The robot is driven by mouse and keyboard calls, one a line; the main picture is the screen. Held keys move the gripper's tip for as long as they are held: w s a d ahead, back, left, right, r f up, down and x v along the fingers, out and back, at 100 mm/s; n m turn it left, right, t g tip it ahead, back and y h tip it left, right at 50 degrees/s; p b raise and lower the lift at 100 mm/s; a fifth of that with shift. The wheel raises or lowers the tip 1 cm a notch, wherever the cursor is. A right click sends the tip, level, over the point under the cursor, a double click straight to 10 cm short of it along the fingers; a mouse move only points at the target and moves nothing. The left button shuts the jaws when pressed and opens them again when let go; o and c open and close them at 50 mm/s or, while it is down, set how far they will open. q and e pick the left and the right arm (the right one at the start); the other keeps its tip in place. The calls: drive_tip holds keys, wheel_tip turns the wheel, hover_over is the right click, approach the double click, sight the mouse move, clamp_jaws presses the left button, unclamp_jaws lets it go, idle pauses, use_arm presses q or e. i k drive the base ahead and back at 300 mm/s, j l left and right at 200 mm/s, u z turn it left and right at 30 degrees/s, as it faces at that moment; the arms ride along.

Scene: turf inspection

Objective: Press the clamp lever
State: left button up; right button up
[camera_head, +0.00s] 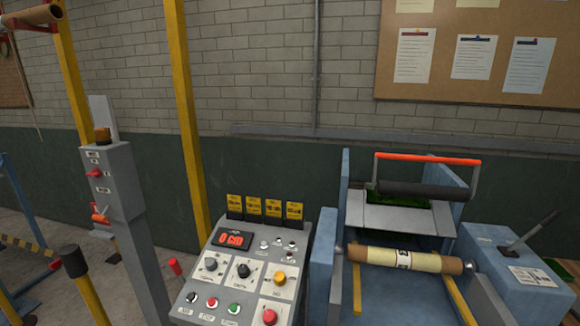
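A dark lever (530,229) sticks up at a slant from the blue-grey box (498,266) at the right of the machine. A red-orange bar (427,158) on a metal frame spans the machine above a dark roller (424,189). No readable label tells me which of these is the clamp lever. A roll with a cream label (402,258) lies across the machine in front, with a strip of green turf (402,201) behind it. Neither of my grippers shows in the view.
A control panel (228,275) with a red display, knobs and coloured buttons stands left of the machine. A grey post with a switch box (113,181) and yellow uprights (184,110) stand further left. A brick wall with a notice board (480,60) is behind.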

sight(549, 219)
drive_tip(key=z, duration=1.65)
drive_tip(key=i+l+u, duration=0.2)
drive_tip(key=l, duration=0.25)
